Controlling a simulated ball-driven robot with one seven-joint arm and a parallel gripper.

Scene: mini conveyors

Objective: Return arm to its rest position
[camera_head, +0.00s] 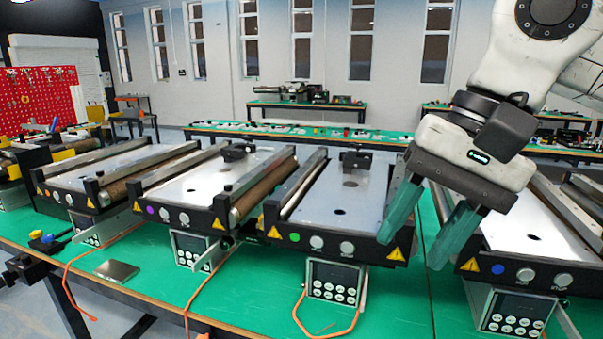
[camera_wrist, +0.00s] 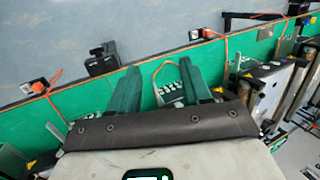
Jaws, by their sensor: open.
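My gripper (camera_head: 428,226) is at the right in the head view, hanging in front of the conveyors with its two green fingers apart. It is open and nothing shows between the fingers. In the wrist view my gripper (camera_wrist: 160,75) points toward the green table edge and the grey floor, with both fingers spread and empty. In the head view the fingers overlap the gap between the conveyor with the green button (camera_head: 330,215) and the conveyor with the blue button (camera_head: 530,235). Whether they touch either one I cannot tell.
Several mini conveyors stand in a row on a green table (camera_head: 250,300), with keypad boxes (camera_head: 335,283) and orange cables in front. A flat metal plate (camera_head: 117,271) lies at the left front. Another green table (camera_head: 290,132) with small items stands behind. A red pegboard (camera_head: 48,98) is at the left.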

